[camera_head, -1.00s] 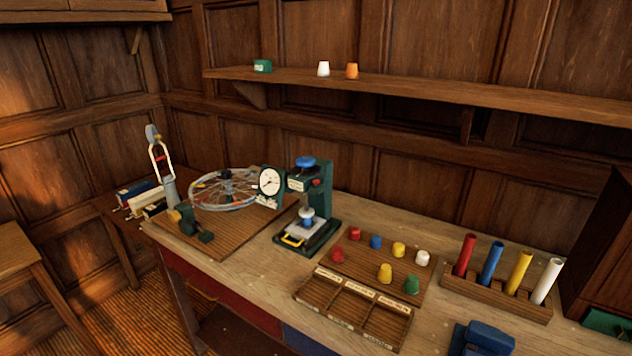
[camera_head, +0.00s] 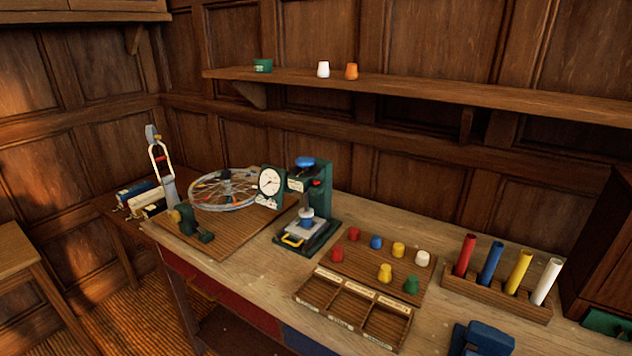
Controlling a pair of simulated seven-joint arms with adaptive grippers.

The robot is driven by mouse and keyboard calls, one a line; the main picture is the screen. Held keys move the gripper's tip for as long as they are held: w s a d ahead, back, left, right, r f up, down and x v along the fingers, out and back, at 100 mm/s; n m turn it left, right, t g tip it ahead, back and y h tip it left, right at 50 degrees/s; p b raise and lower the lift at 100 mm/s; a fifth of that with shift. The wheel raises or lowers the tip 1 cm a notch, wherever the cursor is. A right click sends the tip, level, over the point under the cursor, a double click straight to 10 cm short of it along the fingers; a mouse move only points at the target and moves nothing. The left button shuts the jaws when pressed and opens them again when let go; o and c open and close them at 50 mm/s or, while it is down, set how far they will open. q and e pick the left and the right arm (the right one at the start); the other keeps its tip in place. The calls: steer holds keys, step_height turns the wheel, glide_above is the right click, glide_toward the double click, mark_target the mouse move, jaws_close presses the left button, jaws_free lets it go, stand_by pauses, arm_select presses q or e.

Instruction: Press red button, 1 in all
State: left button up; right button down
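A green press (camera_head: 320,199) stands upright near the middle of the bench, with a blue cap on top and a light plate at its foot. A small red spot (camera_head: 316,183), which looks like a button, shows on the upper part of the press. Two red knobs (camera_head: 353,234) sit on the wooden peg board to the right of the press; they look like pegs or caps. Neither of my grippers is in view, and nothing touches the press.
A spoked wheel (camera_head: 223,190) and a dial gauge (camera_head: 269,182) stand left of the press. A divided wooden tray (camera_head: 352,313) lies in front of the peg board (camera_head: 368,272). A rack (camera_head: 496,299) with coloured tubes stands right. A shelf (camera_head: 430,92) runs above.

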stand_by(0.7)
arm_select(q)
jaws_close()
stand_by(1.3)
